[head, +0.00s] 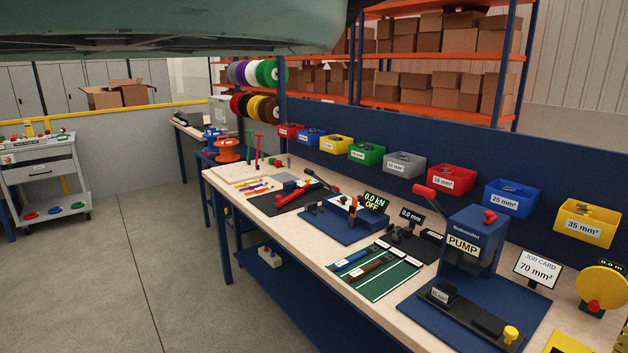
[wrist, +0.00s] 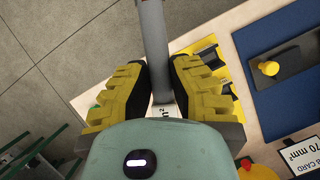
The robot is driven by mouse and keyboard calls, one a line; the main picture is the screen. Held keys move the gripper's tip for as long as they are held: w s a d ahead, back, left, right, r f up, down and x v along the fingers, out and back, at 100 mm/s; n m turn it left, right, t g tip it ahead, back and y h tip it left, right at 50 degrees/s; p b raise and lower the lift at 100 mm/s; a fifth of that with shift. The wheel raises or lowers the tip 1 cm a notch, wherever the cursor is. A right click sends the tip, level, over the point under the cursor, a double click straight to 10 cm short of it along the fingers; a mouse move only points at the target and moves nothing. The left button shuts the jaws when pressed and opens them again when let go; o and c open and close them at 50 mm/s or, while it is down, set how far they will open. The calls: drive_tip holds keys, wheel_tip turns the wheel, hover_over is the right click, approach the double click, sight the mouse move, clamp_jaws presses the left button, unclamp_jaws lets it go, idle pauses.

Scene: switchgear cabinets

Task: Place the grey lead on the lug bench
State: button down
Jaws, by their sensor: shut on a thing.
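In the wrist view my gripper (wrist: 160,85) has yellow fingers with black pads, shut on the grey lead (wrist: 152,40). The lead is a thick grey length running up out of the picture between the pads. A white label with part of a "²" shows at its lower end. The lug bench (head: 315,248) is the long pale-topped bench in the head view; part of its top (wrist: 215,28) lies below and right of my gripper in the wrist view. My gripper and the lead are not seen in the head view.
The bench carries a blue pump (head: 471,240), a green striped mat (head: 376,285), a job card (head: 537,268) reading 70 mm² and a yellow disc gauge (head: 602,285). Several coloured bins line the blue back panel. Open floor (head: 150,270) lies left of the bench; a trolley (head: 40,170) stands beyond.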

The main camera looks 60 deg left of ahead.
drive_tip(key=shift+a+r+n, duration=0.1)
drive_tip(key=shift+r+n, duration=0.15)
drive_tip(key=shift+n, duration=0.05)
drive_tip(key=shift+a+r+n+h, duration=0.1)
drive_tip(key=shift+r+n+h, duration=0.2)
drive_tip(key=shift+r, duration=0.1)
drive_tip(key=shift+r, duration=0.1)
